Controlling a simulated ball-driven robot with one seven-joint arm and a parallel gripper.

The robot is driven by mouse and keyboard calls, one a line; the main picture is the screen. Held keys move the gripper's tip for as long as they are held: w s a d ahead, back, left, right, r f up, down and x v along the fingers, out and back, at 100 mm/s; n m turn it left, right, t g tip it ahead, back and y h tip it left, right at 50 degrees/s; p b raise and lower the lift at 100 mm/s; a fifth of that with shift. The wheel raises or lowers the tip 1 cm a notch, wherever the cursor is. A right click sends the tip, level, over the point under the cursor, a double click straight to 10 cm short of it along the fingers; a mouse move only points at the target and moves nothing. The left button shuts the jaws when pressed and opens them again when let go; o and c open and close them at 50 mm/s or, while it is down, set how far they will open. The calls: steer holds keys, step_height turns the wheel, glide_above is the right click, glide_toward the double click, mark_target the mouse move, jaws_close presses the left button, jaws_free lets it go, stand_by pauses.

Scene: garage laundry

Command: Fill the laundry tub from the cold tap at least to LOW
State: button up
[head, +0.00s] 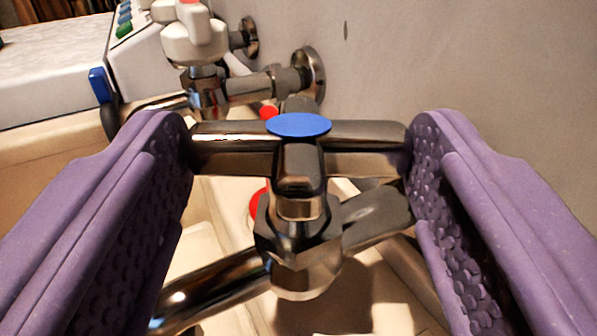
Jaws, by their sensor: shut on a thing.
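The cold tap (300,240) is in the middle of the head view, with a chrome cross handle and a blue disc (299,125) on top. My gripper (300,150) has purple, studded fingers, one on each side of the handle. It is shut on the ends of the handle's crossbar (366,140). A chrome spout (215,285) runs down to the left from the tap. The cream laundry tub (190,255) shows below in part. Its LOW mark and any water in it cannot be made out.
Another tap with a white handle (190,30) and a chrome body stands behind, joined to the wall (450,60) by a pipe. A white machine (50,55) with coloured buttons is at the back left. A red object (258,207) shows behind the cold tap.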

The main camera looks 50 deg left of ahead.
stand_by(0.4)
steer(key=o, duration=1)
steer(key=shift+o, duration=0.2)
steer(key=shift+d, duration=0.1)
